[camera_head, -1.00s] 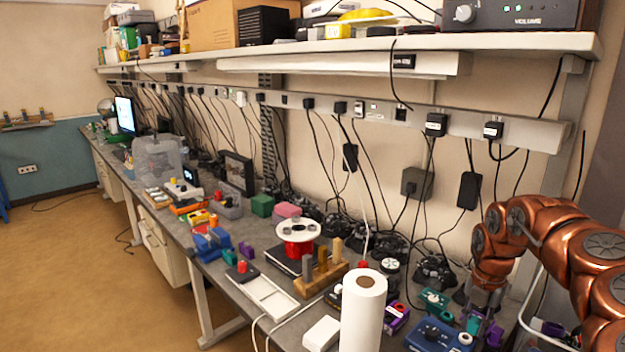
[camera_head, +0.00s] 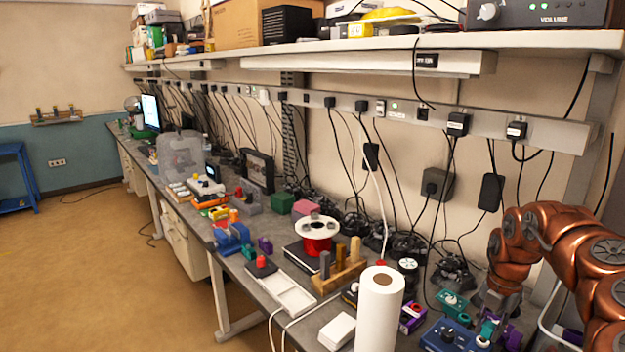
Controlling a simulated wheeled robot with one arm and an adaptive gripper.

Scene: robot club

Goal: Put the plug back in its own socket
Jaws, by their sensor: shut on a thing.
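My gripper (camera_head: 492,318) is low over the right end of the bench, pointing down. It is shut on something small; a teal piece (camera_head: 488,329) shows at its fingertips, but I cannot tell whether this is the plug. A long socket rail (camera_head: 550,133) runs along the wall under the shelf, well above my gripper. Several black plugs sit in it, two of them labelled: one plug (camera_head: 458,124) and another (camera_head: 516,130) at the right. A dark square outlet (camera_head: 421,114) on the rail looks empty. Cables hang below the rail.
A blue box (camera_head: 447,338), a purple piece (camera_head: 512,338) and a teal box (camera_head: 452,303) crowd round my gripper. A white paper roll (camera_head: 378,310) stands at the front. Black power bricks, including one (camera_head: 491,192), hang on the wall. The floor (camera_head: 120,270) at left is clear.

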